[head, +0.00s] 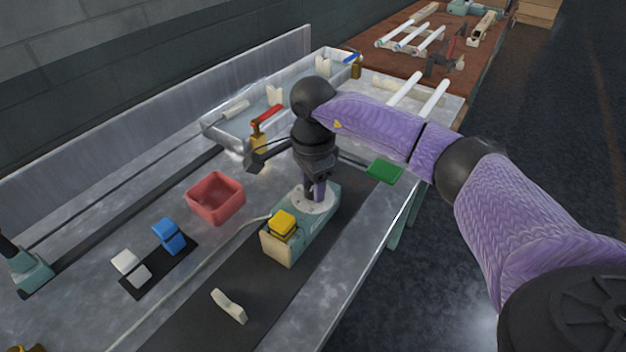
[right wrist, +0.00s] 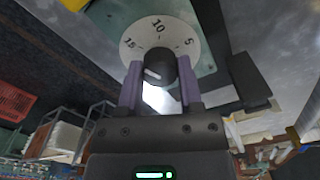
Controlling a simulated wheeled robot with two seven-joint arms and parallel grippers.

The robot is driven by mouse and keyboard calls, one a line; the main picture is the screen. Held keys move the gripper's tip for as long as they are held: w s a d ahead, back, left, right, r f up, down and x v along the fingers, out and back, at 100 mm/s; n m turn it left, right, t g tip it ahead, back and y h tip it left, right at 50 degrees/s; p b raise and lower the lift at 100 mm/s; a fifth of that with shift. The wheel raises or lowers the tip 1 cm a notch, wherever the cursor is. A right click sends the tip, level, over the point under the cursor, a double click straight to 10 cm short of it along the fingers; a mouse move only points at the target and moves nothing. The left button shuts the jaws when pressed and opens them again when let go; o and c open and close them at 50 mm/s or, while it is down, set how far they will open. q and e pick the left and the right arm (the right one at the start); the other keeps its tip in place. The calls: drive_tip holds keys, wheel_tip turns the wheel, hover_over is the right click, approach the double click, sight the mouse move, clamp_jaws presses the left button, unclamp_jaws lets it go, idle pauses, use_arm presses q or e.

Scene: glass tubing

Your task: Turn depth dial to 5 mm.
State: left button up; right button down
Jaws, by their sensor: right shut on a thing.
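The depth dial is a white disc (head: 322,203) on top of a teal machine (head: 318,222) with a yellow block (head: 283,223) at its front end. In the right wrist view the dial face (right wrist: 139,32) reads 15, 10 and 5, from left to right. A dark round knob (right wrist: 160,66) with a white mark stands at its centre. My right gripper (head: 315,188) points down over the dial. In the right wrist view its purple fingers (right wrist: 160,88) are shut on the knob from both sides. The mark's exact reading is unclear. My left gripper is not in view.
A red bin (head: 215,197) stands left of the machine. Blue (head: 169,236) and white (head: 131,267) blocks lie beyond a cable (head: 185,285). A green pad (head: 384,171) is right of the machine. A metal tray (head: 232,136) and white tubes (head: 433,100) are behind.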

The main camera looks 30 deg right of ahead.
drive_tip(key=m+p, duration=0.2)
drive_tip(key=m, duration=0.3)
drive_tip(key=shift+r+m, duration=0.15)
drive_tip(key=shift+m, duration=0.15)
drive_tip(key=m+p, duration=0.2)
drive_tip(key=m, duration=0.3)
drive_tip(key=m+p, duration=0.3)
drive_tip(key=m, duration=0.3)
drive_tip(key=shift+m, duration=0.3)
drive_tip(key=shift+m+p, duration=0.8)
drive_tip(key=shift+m, duration=0.4)
drive_tip(key=shift+m+p, duration=0.5)
drive_tip(key=shift+m, duration=0.8)
drive_tip(key=shift+w, duration=0.1)
drive_tip(key=shift+c, duration=1.2)
unclamp_jaws()
